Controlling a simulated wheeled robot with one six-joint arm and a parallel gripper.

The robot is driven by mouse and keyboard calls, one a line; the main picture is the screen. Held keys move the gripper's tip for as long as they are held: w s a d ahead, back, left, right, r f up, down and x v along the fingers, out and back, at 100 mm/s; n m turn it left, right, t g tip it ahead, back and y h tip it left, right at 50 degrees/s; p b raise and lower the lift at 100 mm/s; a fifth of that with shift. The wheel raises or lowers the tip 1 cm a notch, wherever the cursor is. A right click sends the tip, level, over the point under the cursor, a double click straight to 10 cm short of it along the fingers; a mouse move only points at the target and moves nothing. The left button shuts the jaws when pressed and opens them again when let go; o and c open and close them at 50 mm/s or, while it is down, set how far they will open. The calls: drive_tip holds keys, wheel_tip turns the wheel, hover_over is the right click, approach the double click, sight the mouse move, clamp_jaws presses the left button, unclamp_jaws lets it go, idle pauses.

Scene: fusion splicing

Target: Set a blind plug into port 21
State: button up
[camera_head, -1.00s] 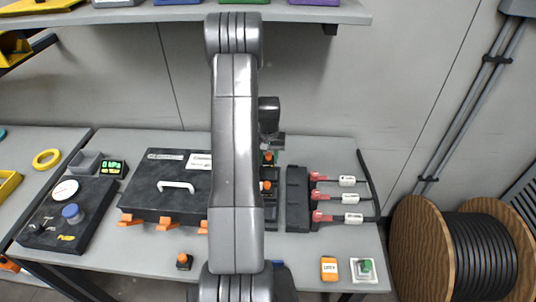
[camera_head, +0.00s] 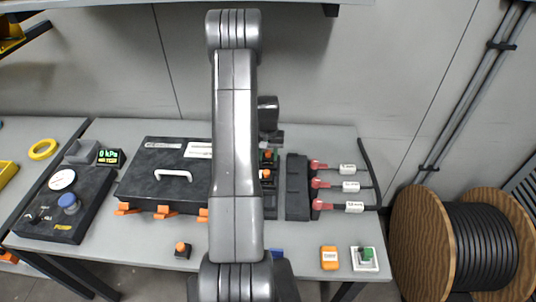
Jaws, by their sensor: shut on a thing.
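My gripper (camera_head: 271,138) points down behind my own arm link, which hides part of it. It is shut on a small orange-topped piece (camera_head: 267,154), seemingly a blind plug, though its lower part is hard to make out. A second orange-topped piece (camera_head: 266,174) sits just below it in the picture, on a dark unit (camera_head: 270,201) mostly hidden by my arm. Port 21 and any port numbers cannot be made out.
A black case (camera_head: 152,188) with a white handle lies left of my arm. A dark block (camera_head: 297,187) and red-ended cables (camera_head: 353,186) lie to the right.

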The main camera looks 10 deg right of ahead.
drive_tip(key=shift+f+b, duration=0.25)
drive_tip(key=shift+b, duration=0.1)
drive_tip(key=o, duration=1)
drive_tip(key=shift+o, duration=0.4)
drive_tip(key=shift+d, duration=0.15)
drive_tip(key=shift+w+r, duration=0.15)
drive_tip(key=shift+r, duration=0.4)
wheel_tip(320, 180, up, 13)
drive_tip(key=b, duration=0.2)
drive_tip(key=shift+s+f, duration=0.15)
drive_tip(key=shift+s, duration=0.1)
drive_tip(key=shift+d, duration=0.1)
